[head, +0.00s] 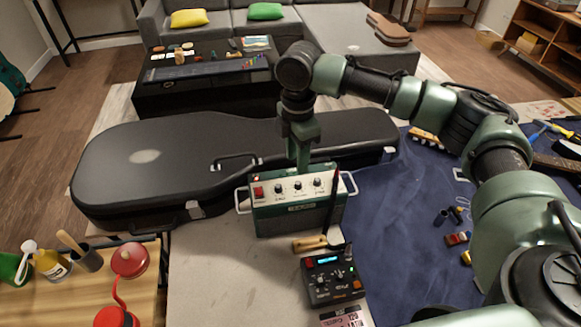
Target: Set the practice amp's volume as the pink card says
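The practice amp (298,222) is a green box with a pale top panel. It stands on the grey bench in front of the black guitar case. Its panel has a red switch at the left and a row of dark knobs with pale marks; the knob settings are too small to read. My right gripper (303,167) points down at the back edge of the panel, close above the knobs. It is seen edge-on, so its opening and any contact are unclear. A pale pinkish card (345,318) with dark print is cut off at the bottom edge. My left gripper is out of view.
A black pedal box (332,276) with a lit display stands in front of the amp. A wooden-handled tool (310,243) and a dark upright stick (334,200) are close by. The guitar case (150,165) lies behind. A blue mat (395,230) with small parts is at right.

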